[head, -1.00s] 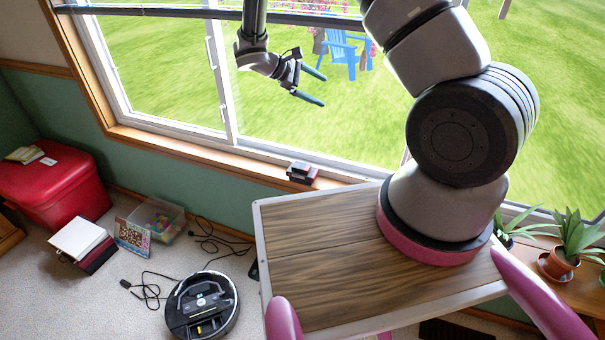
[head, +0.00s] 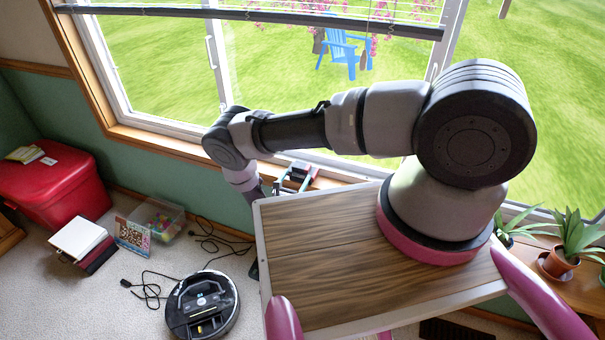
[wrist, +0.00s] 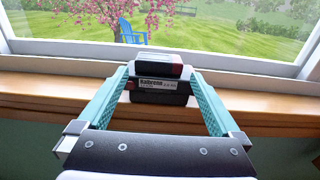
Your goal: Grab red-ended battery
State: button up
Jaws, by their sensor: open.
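The battery (wrist: 155,63), a dark block with a grey label and red at one end, is on the wooden window sill, on top of or just behind a dark piece with a white printed label. I cannot tell whether these are one object or a stack. In the head view the dark block (head: 300,168) sits at the sill's edge. My gripper (wrist: 159,72) is open, its teal fingers on the left and right of the block. I cannot tell whether either finger touches it. In the head view, my table edge and arm hide part of the gripper.
The window frame and glass (wrist: 230,64) rise close behind the sill (wrist: 40,92). My wooden tabletop (head: 320,240) is near the gripper in the head view. Potted plants (head: 565,250) stand on the right. A robot vacuum (head: 202,305) and a red box (head: 55,185) are on the floor.

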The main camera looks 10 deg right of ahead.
aim_at(300, 171)
jog(key=x, duration=0.4)
jog(key=shift+w+d, duration=0.2)
jog(key=shift+w, duration=0.05)
jog(key=shift+r+x, duration=0.2)
jog(key=shift+x, duration=1.1)
jog(key=shift+r+x, duration=0.2)
jog(key=shift+x, duration=1.15)
jog(key=shift+w+a, duration=0.1)
jog(key=shift+a, duration=0.05)
jog(key=c, duration=1.3)
grip_shut()
jog(key=shift+r, duration=0.1)
